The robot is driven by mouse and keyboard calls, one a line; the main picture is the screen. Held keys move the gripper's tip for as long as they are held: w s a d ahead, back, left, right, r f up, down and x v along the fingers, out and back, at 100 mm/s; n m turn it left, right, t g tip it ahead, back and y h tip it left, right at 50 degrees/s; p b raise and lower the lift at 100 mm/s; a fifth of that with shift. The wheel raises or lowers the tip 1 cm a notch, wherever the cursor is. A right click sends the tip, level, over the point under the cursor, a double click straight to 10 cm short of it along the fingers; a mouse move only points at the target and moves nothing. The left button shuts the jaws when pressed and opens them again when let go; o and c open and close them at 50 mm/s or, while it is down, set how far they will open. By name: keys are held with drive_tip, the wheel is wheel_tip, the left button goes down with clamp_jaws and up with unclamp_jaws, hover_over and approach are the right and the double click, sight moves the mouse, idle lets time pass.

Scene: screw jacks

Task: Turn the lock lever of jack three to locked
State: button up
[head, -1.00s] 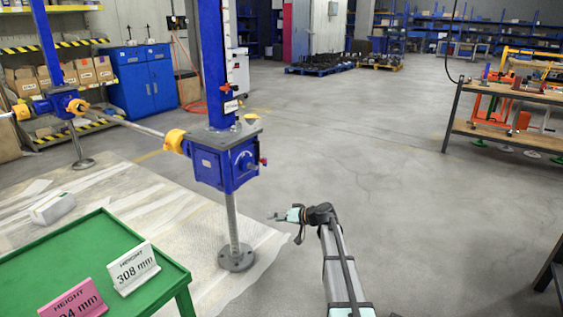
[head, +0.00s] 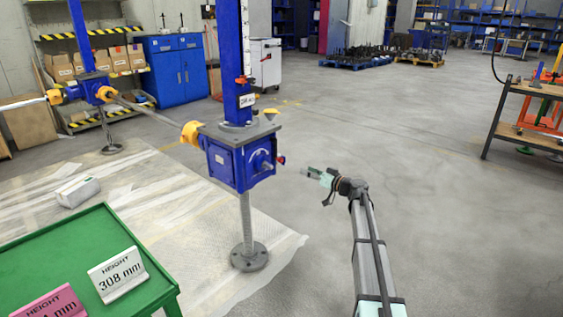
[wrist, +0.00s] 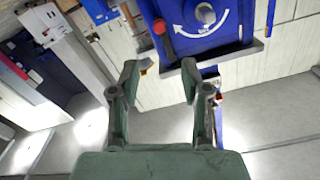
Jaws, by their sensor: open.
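The nearest screw jack has a blue gearbox (head: 237,160) on a grey screw column with a round foot. The frames do not show which number it bears. On its side face is a round hub with a curved white arrow (wrist: 203,22) in the wrist view. A red-tipped lever (head: 281,160) sticks out beside the hub; its red knob also shows in the wrist view (wrist: 161,30). My gripper (head: 311,171) is just right of the lever, apart from it. In the wrist view my gripper (wrist: 160,83) is open and empty, its fingers below the red knob.
A green table (head: 60,262) with a white 308 mm sign (head: 118,272) and a pink sign (head: 50,303) stands at front left. A shaft (head: 150,112) joins the gearbox to another blue jack (head: 92,88).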

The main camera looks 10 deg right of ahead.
sight(283, 160)
drive_tip(key=b+x, duration=0.2)
drive_tip(key=x, duration=1.3)
clamp_jaws()
